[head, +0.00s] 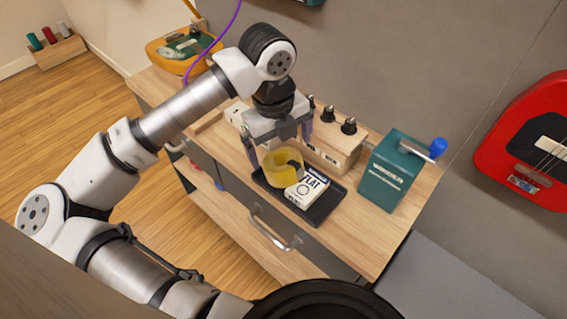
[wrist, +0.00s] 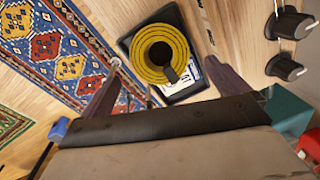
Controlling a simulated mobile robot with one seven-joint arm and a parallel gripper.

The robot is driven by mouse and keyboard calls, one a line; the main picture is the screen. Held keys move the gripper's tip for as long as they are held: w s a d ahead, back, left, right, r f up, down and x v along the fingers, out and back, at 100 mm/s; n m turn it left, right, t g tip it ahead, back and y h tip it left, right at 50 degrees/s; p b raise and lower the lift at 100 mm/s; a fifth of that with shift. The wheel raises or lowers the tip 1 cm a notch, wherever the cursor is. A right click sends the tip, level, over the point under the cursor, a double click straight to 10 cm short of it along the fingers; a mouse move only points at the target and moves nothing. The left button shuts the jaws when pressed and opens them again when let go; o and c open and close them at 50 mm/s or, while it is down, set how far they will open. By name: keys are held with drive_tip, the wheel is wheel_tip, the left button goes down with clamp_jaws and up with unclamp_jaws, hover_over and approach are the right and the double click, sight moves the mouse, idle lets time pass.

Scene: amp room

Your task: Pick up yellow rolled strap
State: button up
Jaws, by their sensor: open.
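The yellow rolled strap (head: 283,168) is a coil in a black tray (head: 318,211) on a wooden cabinet top. In the wrist view the yellow rolled strap (wrist: 147,74) shows from above as a ring with a dark hollow and a dark piece at its inner edge. A white box marked "FLAT" (head: 309,190) lies beside it, partly hidden by the coil in the wrist view. My gripper (head: 280,153) is open, pointing down over the tray. In the wrist view its fingertips (wrist: 160,62) are spread on either side of the strap; I see no grip on it.
A wooden box with black knobs (head: 333,148) stands close behind the tray. A teal crank box (head: 391,175) stands to the right. The cabinet top (head: 357,236) is bare at the front right. A red guitar (head: 527,135) is on the wall.

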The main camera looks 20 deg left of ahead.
sight(282, 160)
drive_tip(key=shift+w+f+p, duration=0.15)
drive_tip(key=shift+f+p, duration=0.35)
drive_tip(key=shift+f, duration=0.95)
drive_tip(key=shift+w+f+p, duration=0.1)
drive_tip(key=shift+f+p, duration=0.35)
drive_tip(key=shift+f, duration=0.95)
drive_tip(key=c, duration=1.2)
wheel_tip(282, 160, up, 20)
drive_tip(key=b, duration=0.2)
drive_tip(key=shift+d+b, duration=0.1)
drive_tip(key=shift+b, duration=0.3)
